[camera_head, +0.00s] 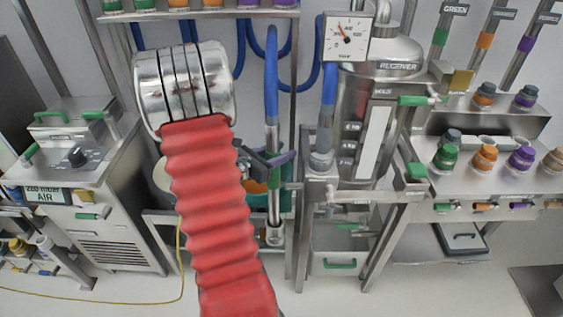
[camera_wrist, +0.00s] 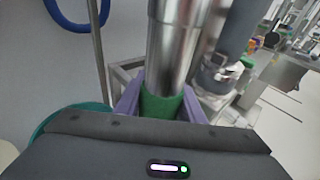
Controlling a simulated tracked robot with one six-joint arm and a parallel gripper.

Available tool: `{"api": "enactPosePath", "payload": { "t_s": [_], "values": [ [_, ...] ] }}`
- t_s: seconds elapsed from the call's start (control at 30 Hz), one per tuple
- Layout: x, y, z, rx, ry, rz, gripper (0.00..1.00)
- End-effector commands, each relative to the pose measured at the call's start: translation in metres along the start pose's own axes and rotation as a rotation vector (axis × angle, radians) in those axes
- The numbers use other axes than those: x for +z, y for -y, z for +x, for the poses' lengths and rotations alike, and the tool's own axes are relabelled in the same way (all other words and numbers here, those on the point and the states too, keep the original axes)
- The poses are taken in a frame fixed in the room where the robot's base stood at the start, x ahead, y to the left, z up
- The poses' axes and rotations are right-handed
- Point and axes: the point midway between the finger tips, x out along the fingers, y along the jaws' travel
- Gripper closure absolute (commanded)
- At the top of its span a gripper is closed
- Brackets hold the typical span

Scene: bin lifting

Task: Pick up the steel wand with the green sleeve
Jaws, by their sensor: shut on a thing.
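The steel wand (camera_wrist: 175,45) stands close to upright in the wrist view, with its green sleeve (camera_wrist: 163,106) low in the picture. My gripper (camera_wrist: 162,101) has its purple fingers on both sides of the sleeve and is shut on it. In the head view the wand (camera_head: 274,205) hangs below a blue hose (camera_head: 271,85). My gripper (camera_head: 272,160) is at its upper part, partly hidden by my red-sleeved arm.
A teal bin (camera_head: 258,200) is just behind the wand. To the right stands the steel receiver (camera_head: 393,68) with a dial gauge (camera_head: 347,38) and a second blue hose (camera_head: 329,90). A control cabinet (camera_head: 85,175) stands left. Some floor is open in front.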

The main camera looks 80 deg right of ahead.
Motion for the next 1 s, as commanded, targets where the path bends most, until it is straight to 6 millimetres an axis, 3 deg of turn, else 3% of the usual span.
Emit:
{"api": "enactPosePath", "payload": {
  "t_s": [0.1, 0.4, 1.0],
  "values": [
    [0.022, -0.001, -0.004, 0.001, 0.004, 0.006, 0.95],
    [0.058, -0.001, -0.012, 0.001, 0.003, 0.003, 0.95],
    [0.067, -0.001, -0.013, 0.001, 0.002, 0.001, 0.95]
  ]
}}
